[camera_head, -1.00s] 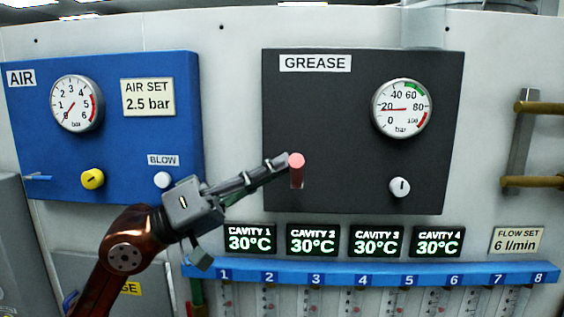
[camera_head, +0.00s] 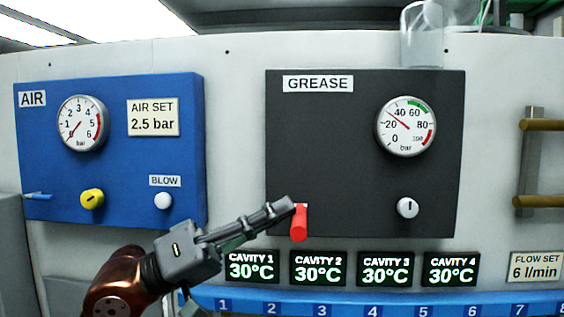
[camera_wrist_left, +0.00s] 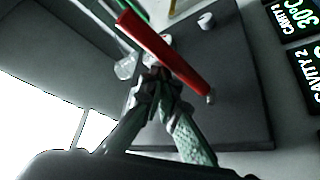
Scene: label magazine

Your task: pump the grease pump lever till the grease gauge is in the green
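The grease panel (camera_head: 350,190) is a black box with a round gauge (camera_head: 406,126). Its needle points up and left, between 20 and 40, a little below 40 and short of the green band. The red pump lever (camera_head: 299,223) sticks out at the panel's lower left and is tilted down. My left gripper (camera_head: 286,208) has its fingers together, with the tips at the lever's upper left side. In the left wrist view, the red lever (camera_wrist_left: 165,52) crosses just past the closed fingertips (camera_wrist_left: 158,88); contact is hard to tell. My right gripper is not in view.
A blue air panel (camera_head: 110,190) with a gauge and knobs stands at the left. A white knob (camera_head: 408,207) sits below the grease gauge. Cavity displays (camera_head: 318,268) and a blue numbered rail (camera_head: 340,300) run below the lever. Brass pipes (camera_head: 545,124) are at the right.

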